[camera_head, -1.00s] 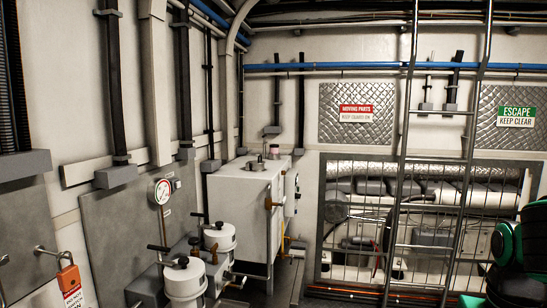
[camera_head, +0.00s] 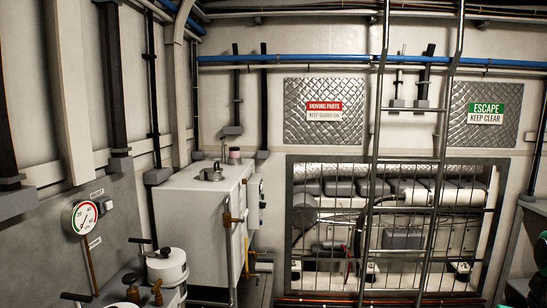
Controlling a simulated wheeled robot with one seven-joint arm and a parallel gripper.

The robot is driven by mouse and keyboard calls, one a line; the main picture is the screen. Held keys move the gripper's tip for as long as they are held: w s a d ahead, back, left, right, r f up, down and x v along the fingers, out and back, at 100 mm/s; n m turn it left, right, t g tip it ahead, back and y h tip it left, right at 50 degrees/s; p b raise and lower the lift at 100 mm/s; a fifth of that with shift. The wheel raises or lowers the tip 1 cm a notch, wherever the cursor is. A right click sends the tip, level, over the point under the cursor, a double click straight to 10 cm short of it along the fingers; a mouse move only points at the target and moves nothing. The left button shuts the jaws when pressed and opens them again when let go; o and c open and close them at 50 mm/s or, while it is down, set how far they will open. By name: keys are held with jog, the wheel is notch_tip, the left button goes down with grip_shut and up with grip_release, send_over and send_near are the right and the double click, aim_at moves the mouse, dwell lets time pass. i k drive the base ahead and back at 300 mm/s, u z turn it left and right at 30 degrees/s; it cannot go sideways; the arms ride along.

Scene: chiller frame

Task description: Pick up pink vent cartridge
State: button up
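A small pink cylinder (camera_head: 234,156), which looks like the vent cartridge, stands upright on the top of the white cabinet (camera_head: 190,205), toward its back edge. It is small in the picture, so its details are hard to tell. A grey metal fitting with a knob (camera_head: 211,173) sits on the same top, in front and to the left of it. My gripper does not show in this view; only dark and green parts of my arm show at the right edge, far from the cabinet.
White canisters with valve handles (camera_head: 170,266) stand in front of the cabinet at the lower left. A pressure gauge (camera_head: 85,217) is left of them. A ladder (camera_head: 379,150) crosses the guarded machinery bay (camera_head: 322,215) at right. Blue pipes (camera_head: 300,59) run along the back wall.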

aim_at(234, 152)
jog(key=z, duration=0.5)
jog(key=i, duration=1.2)
jog(key=z, duration=0.4)
jog(key=i, duration=1.2)
jog(key=u, duration=1.15)
jog(key=i, duration=1.1)
jog(key=u, duration=0.8)
